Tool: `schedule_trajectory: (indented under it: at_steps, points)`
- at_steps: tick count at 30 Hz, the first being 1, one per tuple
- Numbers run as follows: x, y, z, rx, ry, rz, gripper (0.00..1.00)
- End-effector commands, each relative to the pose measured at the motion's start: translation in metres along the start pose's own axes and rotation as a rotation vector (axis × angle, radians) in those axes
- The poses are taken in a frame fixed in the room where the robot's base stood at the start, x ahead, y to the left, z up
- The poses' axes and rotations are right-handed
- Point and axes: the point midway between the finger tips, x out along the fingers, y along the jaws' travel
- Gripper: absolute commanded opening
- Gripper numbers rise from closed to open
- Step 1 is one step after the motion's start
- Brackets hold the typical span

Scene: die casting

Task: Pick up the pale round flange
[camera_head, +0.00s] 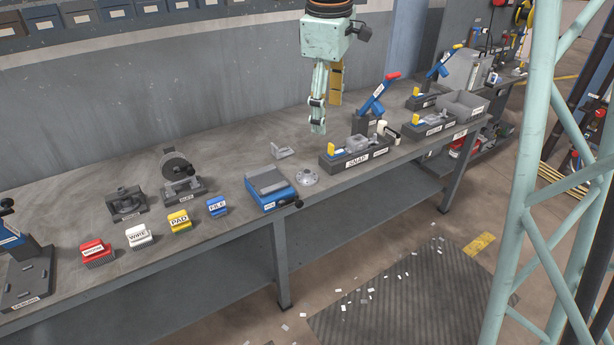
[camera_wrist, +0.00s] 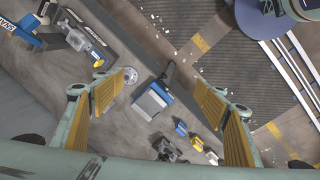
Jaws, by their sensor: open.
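The pale round flange (camera_head: 307,178) lies flat on the grey workbench (camera_head: 232,243), just right of a blue-based device. In the wrist view, the flange (camera_wrist: 131,75) shows by the tip of the left finger, which hides part of it. My gripper (camera_head: 326,115) hangs above the bench, pointing down, with nothing between its fingers. In the wrist view my gripper (camera_wrist: 166,84) has its yellow-padded fingers wide apart, and the blue-based device shows between them.
The blue-based device (camera_head: 268,187) stands left of the flange, and a small grey bracket (camera_head: 282,152) lies behind it. The SNAP fixture (camera_head: 353,158) stands to the right. Several coloured labelled blocks, including a blue one (camera_head: 217,207), line the front left.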

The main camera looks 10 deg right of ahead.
Motion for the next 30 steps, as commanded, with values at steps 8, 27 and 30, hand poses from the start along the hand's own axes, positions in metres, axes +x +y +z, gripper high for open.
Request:
schedule_trajectory:
  at_steps: [8,27,30]
  points:
    - [0.035,0.036,-0.030,-0.124,-0.020,-0.017,0.66]
    - [0.135,0.103,-0.090,-0.412,-0.057,-0.062,0.66]
    - [0.153,0.111,-0.098,-0.457,-0.062,-0.069,0.66]
